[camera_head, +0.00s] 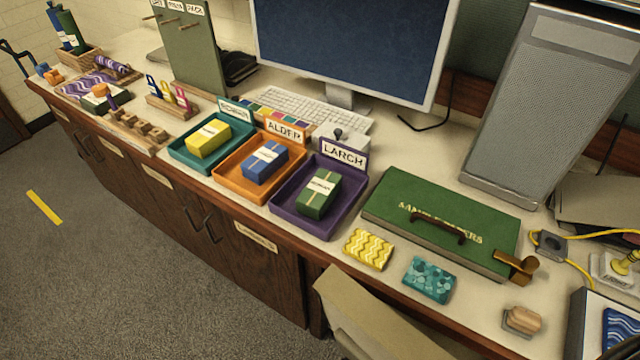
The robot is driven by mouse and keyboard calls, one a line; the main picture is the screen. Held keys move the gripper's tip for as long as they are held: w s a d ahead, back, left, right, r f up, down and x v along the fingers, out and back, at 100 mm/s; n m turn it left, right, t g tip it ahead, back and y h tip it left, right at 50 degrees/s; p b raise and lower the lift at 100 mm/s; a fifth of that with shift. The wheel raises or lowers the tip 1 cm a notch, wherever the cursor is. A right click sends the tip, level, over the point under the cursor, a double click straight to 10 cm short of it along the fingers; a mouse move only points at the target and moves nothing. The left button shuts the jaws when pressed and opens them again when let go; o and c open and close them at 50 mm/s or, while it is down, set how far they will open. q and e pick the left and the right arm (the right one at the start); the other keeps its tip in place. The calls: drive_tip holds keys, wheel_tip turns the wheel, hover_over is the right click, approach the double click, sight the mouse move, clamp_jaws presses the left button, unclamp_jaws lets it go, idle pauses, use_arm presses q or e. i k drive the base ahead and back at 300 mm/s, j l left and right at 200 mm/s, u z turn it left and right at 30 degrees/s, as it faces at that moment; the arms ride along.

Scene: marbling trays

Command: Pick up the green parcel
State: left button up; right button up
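The green parcel (319,194) lies in the purple tray (291,220), whose sign (344,152) reads LARCH. The parcel has a pale band or label across its top with print too small to read. It appears to sit inside the tray walls, with nothing on top of it. Neither of my grippers is in view.
An orange tray (223,176) marked ALDER holds a blue parcel (265,161); a teal tray (182,157) holds a yellow parcel (208,138). A green case (390,190) stands right of the purple tray. Patterned pieces (368,249) lie in front. A beige object (370,315) stands before the counter.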

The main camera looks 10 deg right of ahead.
sight(316, 197)
drive_tip(key=l+z, duration=0.3)
drive_tip(key=z, duration=0.15)
drive_tip(key=l+z, duration=0.4)
